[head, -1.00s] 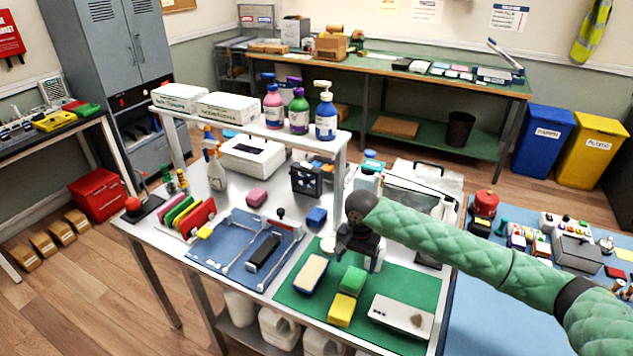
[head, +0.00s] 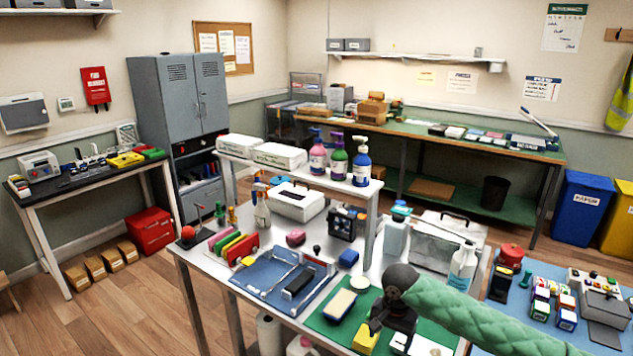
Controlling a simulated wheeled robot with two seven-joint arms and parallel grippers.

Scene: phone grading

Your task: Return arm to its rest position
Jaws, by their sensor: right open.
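My right arm comes in from the right in a green quilted sleeve (head: 480,318). Its dark gripper (head: 378,322) is open, pointing down over the green mat (head: 322,318), with nothing seen between its fingers. A white phone (head: 424,347) is partly hidden by the gripper and cut by the lower edge. A dark phone (head: 300,281) lies in the blue tray (head: 262,278). My left gripper is not in view.
A raised shelf (head: 325,184) with several pump bottles (head: 361,162) stands behind the mat. A clear spray bottle (head: 463,266) and a lidded bottle (head: 396,238) stand just beyond my right arm. A blue-topped table (head: 518,318) with small devices is at the right.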

